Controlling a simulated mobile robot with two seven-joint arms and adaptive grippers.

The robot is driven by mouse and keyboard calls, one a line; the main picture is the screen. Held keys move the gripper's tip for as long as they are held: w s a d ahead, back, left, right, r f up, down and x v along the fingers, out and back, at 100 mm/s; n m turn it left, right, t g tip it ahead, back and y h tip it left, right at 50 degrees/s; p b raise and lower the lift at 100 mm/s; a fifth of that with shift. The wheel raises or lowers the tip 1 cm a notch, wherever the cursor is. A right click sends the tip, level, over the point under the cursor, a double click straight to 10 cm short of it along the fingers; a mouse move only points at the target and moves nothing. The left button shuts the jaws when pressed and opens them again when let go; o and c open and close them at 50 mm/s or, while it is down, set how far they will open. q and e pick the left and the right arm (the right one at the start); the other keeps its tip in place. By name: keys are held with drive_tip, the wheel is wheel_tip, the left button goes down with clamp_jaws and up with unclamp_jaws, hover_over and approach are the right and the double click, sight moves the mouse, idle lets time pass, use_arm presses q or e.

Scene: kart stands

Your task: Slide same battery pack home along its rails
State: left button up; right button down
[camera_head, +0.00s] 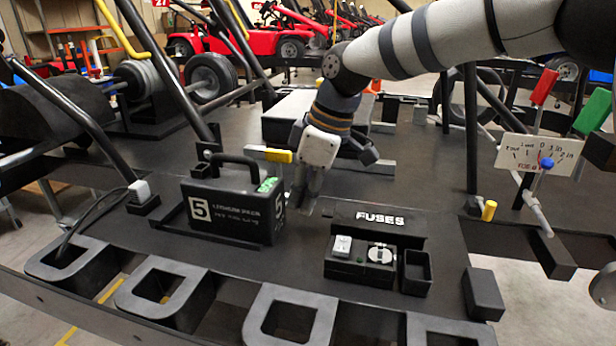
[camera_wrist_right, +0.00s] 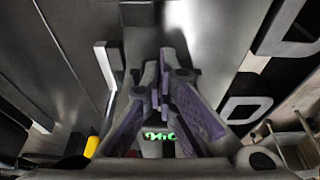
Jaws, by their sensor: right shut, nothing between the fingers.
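The battery pack (camera_head: 235,212) is a black box with a top handle, a white 5 label and a green patch at its right end. It stands upright on the dark floor plate, with a low black rail (camera_head: 169,217) beside its left end. How far it sits along the rails is unclear. My right gripper (camera_head: 303,207) points down just right of the pack, shut and empty; whether it touches the pack is unclear. In the right wrist view its closed fingers (camera_wrist_right: 164,85) show, with green digits (camera_wrist_right: 158,136) behind them. My left gripper is out of view.
A yellow-tipped lever (camera_head: 279,155) stands behind the pack. The fuse box (camera_head: 360,262) and an open black bin (camera_head: 416,272) lie to the right. A cabled connector (camera_head: 142,196) is at left. Frame loops (camera_head: 165,292) line the front edge. A gauge plate (camera_head: 540,152) stands at right.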

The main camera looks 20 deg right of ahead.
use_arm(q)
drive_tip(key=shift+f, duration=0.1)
use_arm(e)
drive_tip(key=shift+x, duration=1.65)
drive_tip(key=shift+r, duration=0.1)
drive_tip(key=w+a, duration=0.2)
drive_tip(key=a+b, duration=0.1)
drive_tip(key=a, duration=0.1)
drive_tip(key=shift+w+f, duration=0.25)
drive_tip(key=shift+w, duration=0.15)
drive_tip(key=shift+w+a+r, duration=0.1)
drive_tip(key=shift+w+a, duration=0.05)
drive_tip(key=shift+a, duration=0.2)
drive_tip(key=shift+r, duration=0.2)
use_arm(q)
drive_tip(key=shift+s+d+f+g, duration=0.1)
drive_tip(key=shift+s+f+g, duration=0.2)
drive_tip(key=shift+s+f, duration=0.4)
